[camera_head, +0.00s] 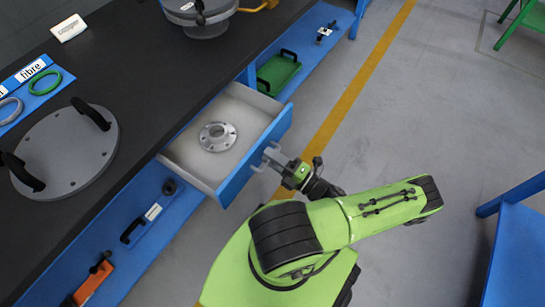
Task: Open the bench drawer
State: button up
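The bench drawer (183,159) is pulled well out from under the dark bench top (125,62). It has pale inner walls and a blue front (255,157). A metal flange with bolt holes (217,137) lies flat inside. My gripper (268,158) is at the middle of the drawer's front, around where a handle would sit. Its fingers reach the front, but whether they are closed on a handle is too small to tell. The handle itself is hidden or cannot be made out.
A grey round cover with two black handles (66,152) and a metal vessel (199,10) stand on the bench. The blue lower shelf (183,219) holds a green tray (278,74) and an orange tool (94,279). Another blue bench (517,250) stands right. Grey floor between is clear.

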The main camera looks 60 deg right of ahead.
dwell(0.3)
jog(key=s+f, duration=0.3)
jog(key=s, duration=1.2)
jog(key=shift+s+d+b, duration=0.2)
jog(key=shift+s+b, duration=0.05)
jog(key=shift+b, duration=0.1)
